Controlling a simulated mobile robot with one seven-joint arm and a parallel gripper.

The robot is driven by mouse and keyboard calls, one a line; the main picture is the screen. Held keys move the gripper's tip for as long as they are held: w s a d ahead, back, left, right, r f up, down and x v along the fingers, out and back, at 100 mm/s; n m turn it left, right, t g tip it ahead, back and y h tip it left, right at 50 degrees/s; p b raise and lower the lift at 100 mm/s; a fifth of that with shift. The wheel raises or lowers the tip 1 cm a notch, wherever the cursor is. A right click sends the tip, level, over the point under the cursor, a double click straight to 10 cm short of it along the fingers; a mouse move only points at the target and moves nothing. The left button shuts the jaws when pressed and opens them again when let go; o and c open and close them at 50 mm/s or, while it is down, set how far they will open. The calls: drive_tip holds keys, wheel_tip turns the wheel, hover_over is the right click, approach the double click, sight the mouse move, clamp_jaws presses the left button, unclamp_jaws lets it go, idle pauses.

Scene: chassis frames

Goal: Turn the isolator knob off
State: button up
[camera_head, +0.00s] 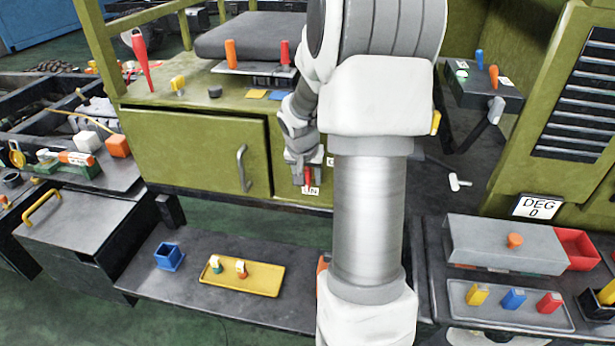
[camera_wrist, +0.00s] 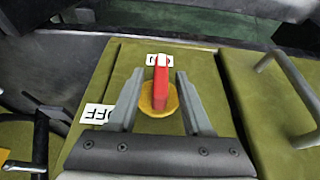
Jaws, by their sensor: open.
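The isolator knob is a red handle (camera_wrist: 160,84) on a round yellow plate (camera_wrist: 174,101), set on a green panel. In the wrist view the handle points at a white label (camera_wrist: 160,60), partly hidden by it. A white OFF label (camera_wrist: 97,113) is at the left, upside down. My gripper (camera_wrist: 158,79) is open, with one finger on each side of the handle and visible gaps to both. In the head view my gripper (camera_head: 307,167) is at the panel, and the red handle (camera_head: 308,176) shows just above the ON label (camera_head: 311,190).
A green cabinet door with a grey bar handle (camera_head: 243,168) adjoins the panel on the left. Below is a dark bench with a yellow tray (camera_head: 262,281) and blue box (camera_head: 169,257). A lever (camera_wrist: 40,140) stands at the left in the wrist view.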

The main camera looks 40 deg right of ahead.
drive_tip(key=shift+c, duration=0.3)
clamp_jaws()
